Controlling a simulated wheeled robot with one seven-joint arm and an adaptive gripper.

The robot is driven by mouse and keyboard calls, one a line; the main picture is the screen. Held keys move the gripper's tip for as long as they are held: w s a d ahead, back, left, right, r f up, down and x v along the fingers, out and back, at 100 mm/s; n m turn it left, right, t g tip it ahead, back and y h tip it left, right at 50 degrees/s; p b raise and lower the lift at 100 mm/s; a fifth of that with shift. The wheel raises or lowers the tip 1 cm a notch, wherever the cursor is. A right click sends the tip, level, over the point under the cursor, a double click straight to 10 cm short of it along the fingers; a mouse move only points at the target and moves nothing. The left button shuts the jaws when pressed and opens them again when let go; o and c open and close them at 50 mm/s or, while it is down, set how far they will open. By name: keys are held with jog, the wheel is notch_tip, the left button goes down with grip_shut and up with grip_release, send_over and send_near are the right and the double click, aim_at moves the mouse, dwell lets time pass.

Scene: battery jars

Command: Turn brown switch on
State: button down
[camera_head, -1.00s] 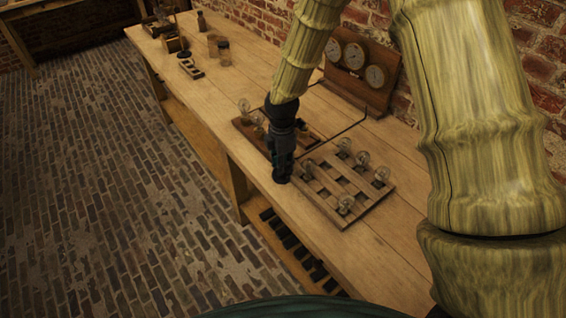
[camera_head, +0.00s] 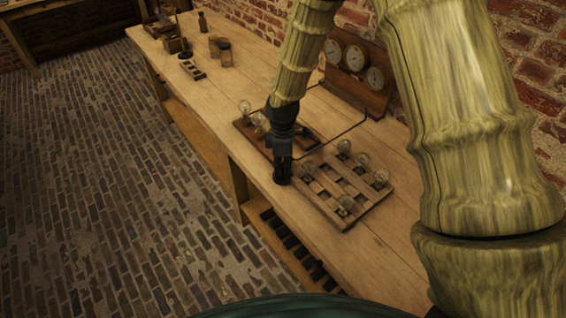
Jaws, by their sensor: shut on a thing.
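My gripper (camera_head: 282,181) points down at the left corner of a slatted wooden board (camera_head: 330,216) that carries several glass bulbs. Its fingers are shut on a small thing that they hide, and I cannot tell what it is. A darker brown board (camera_head: 303,133) with bulbs (camera_head: 245,107) lies just behind my gripper and is partly covered by it. I cannot make out a brown switch or its position.
The boards lie on a long wooden bench (camera_head: 262,82). A wooden panel with three round gauges (camera_head: 354,57) stands against the brick wall. The bench between is mostly clear.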

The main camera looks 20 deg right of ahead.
aim_at(283, 167)
jog(key=m+p, duration=0.1)
jog(key=m, duration=0.5)
jog(key=shift+s+d, duration=0.1)
jog(key=m+p, duration=0.1)
jog(key=m, duration=0.5)
jog(key=shift+f+m, duration=0.15)
jog(key=shift+m, duration=0.15)
jog(key=shift+s, duration=0.1)
jog(key=c, duration=1.2)
grip_release()
jog(key=shift+w+r, duration=0.25)
jog(key=shift+r, duration=0.35)
notch_tip(283, 167, up, 11)
jog(key=shift+s+f, duration=0.1)
